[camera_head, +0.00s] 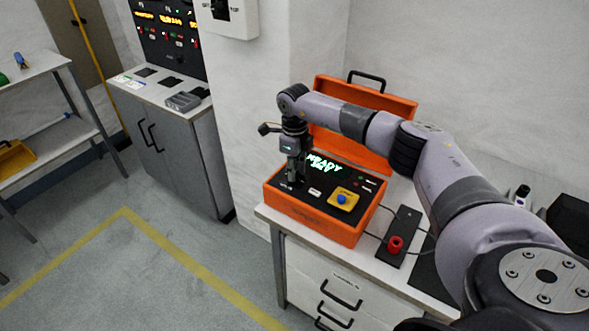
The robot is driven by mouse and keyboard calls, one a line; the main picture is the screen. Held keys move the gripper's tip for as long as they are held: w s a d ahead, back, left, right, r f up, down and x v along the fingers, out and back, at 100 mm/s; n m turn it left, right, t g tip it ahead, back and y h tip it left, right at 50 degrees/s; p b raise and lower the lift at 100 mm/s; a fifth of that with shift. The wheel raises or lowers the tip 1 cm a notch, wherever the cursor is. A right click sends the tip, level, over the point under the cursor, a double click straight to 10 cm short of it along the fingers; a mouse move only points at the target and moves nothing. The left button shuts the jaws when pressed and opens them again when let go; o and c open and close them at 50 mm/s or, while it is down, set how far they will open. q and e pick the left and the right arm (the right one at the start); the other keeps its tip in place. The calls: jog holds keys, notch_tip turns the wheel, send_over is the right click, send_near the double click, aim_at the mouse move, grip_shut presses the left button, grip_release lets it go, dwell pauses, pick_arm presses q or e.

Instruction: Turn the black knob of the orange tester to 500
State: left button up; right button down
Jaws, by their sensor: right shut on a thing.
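The orange tester (313,221) stands with its lid up on the white table. Its dark panel carries a lit green display (325,165) with text that starts with "READY", partly hidden by my gripper. A blue button on a yellow plate (342,199) sits at the panel's right. My right gripper (294,181) points down at the left part of the panel and is shut on the black knob, which is mostly hidden under the fingers. The knob's setting cannot be read. My left gripper is not in view.
A black strip with a red round part (396,244) lies right of the tester, with a cable beside it. A dark mat and a small white bottle (521,195) are further right. A grey cabinet (178,150) with a control panel stands at the left.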

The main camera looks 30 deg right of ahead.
jog(key=m+p, duration=0.1)
jog(key=m, duration=0.4)
jog(key=shift+w+r+m, duration=0.1)
jog(key=shift+r+m, duration=0.05)
jog(key=shift+m, duration=0.15)
jog(key=m+p, duration=0.1)
jog(key=m, duration=0.3)
jog(key=m+p, duration=0.1)
jog(key=m, duration=0.4)
jog(key=shift+d+m+p, duration=0.1)
jog(key=shift+m+p, duration=1.05)
jog(key=shift+m, duration=1.25)
jog(key=c, duration=1.4)
grip_release()
jog(key=shift+o, duration=0.2)
